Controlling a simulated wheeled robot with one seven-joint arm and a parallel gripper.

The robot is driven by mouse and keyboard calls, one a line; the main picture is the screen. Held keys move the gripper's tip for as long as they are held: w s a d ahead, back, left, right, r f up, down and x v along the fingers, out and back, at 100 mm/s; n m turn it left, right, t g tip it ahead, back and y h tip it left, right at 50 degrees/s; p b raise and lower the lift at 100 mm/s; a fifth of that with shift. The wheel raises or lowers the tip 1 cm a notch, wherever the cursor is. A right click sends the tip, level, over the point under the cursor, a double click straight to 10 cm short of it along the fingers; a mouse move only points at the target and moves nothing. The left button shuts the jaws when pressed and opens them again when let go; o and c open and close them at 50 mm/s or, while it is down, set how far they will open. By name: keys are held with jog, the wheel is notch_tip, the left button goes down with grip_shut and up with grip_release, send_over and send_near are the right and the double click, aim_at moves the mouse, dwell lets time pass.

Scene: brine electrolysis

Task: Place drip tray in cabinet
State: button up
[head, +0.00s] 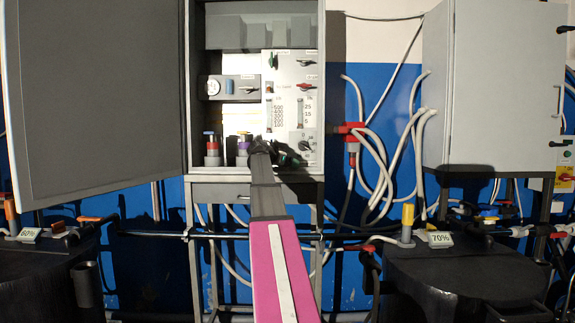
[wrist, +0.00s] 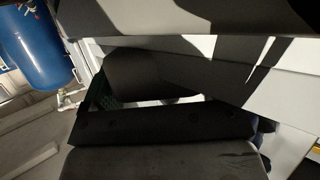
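The cabinet (head: 193,90) stands open in the middle of the head view, its grey door (head: 95,95) swung out to the left. My gripper (head: 259,148) reaches into the lower part of the cabinet, in front of the valve panel. A dark green piece (head: 290,158) shows just right of it; it may be the drip tray, but I cannot tell. In the wrist view a dark green, mesh-like edge (wrist: 99,92) shows beside the black gripper parts (wrist: 165,128). The fingertips are not clear, so open or shut cannot be told.
Inside are a valve panel (head: 308,95) and colour-topped fittings (head: 212,145) on the cabinet floor. A closed grey cabinet (head: 505,85) stands right. Dark drums (head: 440,275) flank my arm, and hoses (head: 385,180) hang between the cabinets. A blue tank (wrist: 38,45) shows in the wrist view.

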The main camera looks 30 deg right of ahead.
jog(key=shift+r, duration=0.15)
jog(key=v, duration=1.2)
